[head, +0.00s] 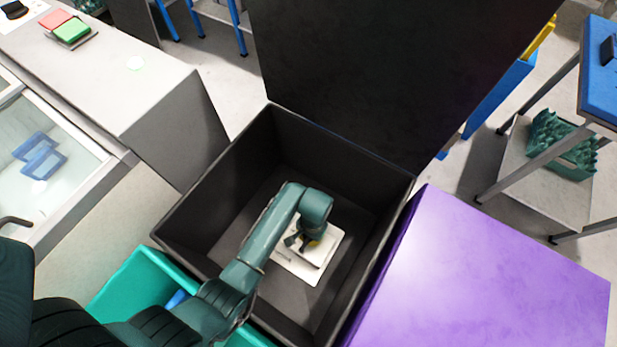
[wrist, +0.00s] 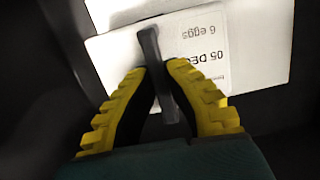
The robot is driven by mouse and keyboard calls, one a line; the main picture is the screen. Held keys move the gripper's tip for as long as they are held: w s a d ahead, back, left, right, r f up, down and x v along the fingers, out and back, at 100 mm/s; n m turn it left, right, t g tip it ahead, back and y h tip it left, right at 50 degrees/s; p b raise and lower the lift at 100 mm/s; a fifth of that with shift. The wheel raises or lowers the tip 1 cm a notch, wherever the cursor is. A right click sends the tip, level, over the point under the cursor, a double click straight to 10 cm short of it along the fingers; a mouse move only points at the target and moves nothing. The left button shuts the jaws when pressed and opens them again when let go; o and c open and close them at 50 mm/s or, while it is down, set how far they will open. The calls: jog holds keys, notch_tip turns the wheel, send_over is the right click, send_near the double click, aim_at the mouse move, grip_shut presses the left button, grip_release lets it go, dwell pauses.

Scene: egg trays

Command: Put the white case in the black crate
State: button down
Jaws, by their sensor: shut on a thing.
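The white case (head: 326,249) is down inside the black crate (head: 208,210), within its walls. In the wrist view the white case (wrist: 254,48) shows a label with "6 eggs" and a date, and a dark handle-like strip (wrist: 150,46) runs across it. My gripper (head: 301,241) reaches into the crate over the case. Its yellow-padded fingers (wrist: 158,80) are closed on the dark strip of the case. Whether the case touches the crate floor I cannot tell.
A black upright panel (head: 380,70) rises behind the crate. A purple box (head: 490,275) stands close on the right, and a teal crate (head: 135,283) on the left front. A grey counter (head: 130,85) is at the upper left.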

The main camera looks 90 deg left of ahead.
jog(key=c, duration=1.2)
grip_release()
jog(key=shift+f, duration=0.1)
jog(key=shift+c, duration=0.2)
notch_tip(320, 180, up, 13)
jog(key=w+a+p, duration=0.1)
jog(key=p, duration=0.5)
jog(key=shift+a, duration=0.3)
